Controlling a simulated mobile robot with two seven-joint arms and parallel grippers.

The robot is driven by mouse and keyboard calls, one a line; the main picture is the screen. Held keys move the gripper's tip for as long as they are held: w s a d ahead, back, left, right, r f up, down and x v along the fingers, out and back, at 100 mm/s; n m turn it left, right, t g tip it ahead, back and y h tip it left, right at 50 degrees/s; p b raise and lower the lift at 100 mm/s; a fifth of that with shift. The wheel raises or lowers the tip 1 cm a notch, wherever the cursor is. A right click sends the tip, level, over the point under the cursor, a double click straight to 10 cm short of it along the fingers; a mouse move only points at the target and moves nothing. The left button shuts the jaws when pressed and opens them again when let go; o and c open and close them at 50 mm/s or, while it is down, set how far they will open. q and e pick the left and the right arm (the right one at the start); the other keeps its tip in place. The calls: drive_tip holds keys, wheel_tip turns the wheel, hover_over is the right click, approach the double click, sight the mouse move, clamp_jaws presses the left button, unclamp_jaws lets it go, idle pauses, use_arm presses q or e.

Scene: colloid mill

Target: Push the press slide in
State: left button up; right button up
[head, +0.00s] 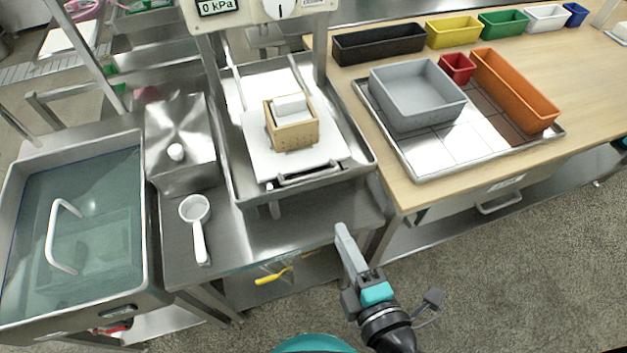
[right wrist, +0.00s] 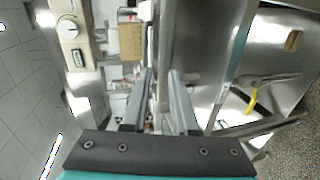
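The press slide (head: 258,155) is a white plate with a bar handle (head: 310,176) along its front edge. It sits in a metal tray (head: 238,195) under the press and sticks out toward me. A wooden box (head: 291,137) with a white block (head: 289,104) in it stands on the slide; the box also shows in the right wrist view (right wrist: 131,42). My right gripper (head: 343,230) is in front of the slide, to the right and apart from the handle. In the right wrist view its fingers (right wrist: 161,75) are parted with nothing between them. My left gripper is out of view.
The press head (head: 255,10) with a gauge reading 0 kPa stands behind. A water basin (head: 80,215), a steel box (head: 180,130) and a white ladle (head: 196,215) are at left. A grey bin (head: 415,93) and an orange bin (head: 512,90) stand on the right table.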

sight(314, 178)
drive_tip(key=shift+n+t, duration=0.3)
drive_tip(key=p+x, duration=0.1)
drive_tip(key=x, duration=0.3)
drive_tip(key=r+p+x, duration=0.1)
drive_tip(key=x, duration=0.4)
drive_tip(key=r+p+x, duration=0.1)
drive_tip(key=x, duration=0.3)
drive_tip(key=shift+w+a+r, duration=0.1)
drive_tip(key=shift+w+a, duration=0.35)
drive_tip(key=shift+w, duration=0.05)
drive_tip(key=shift+w+a, duration=0.2)
drive_tip(key=shift+w, duration=0.35)
clamp_jaws()
idle(0.4)
